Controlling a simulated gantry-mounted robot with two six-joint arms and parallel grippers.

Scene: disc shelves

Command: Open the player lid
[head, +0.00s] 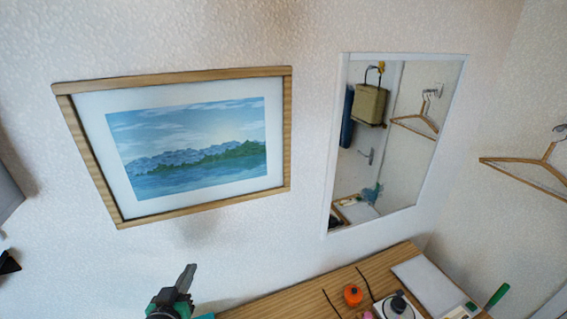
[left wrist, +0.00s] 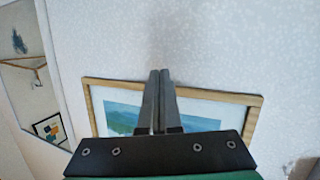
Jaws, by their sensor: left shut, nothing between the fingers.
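I cannot make out a player or its lid in either view. My left gripper (head: 188,272) is at the bottom of the head view, left of the wooden surface and below the framed picture. Its fingers are shut and empty, pointing up. In the left wrist view the two shut fingers (left wrist: 159,76) lie against the view of the wall and picture frame, with nothing between them. My right gripper is in neither view.
A wooden surface (head: 290,301) at the bottom right carries an orange item (head: 353,295), a white item with a black knob (head: 398,306) and a green-handled tool (head: 497,296). A framed picture (head: 280,130), a mirror (head: 400,140) and a hanger (head: 525,168) hang on the walls.

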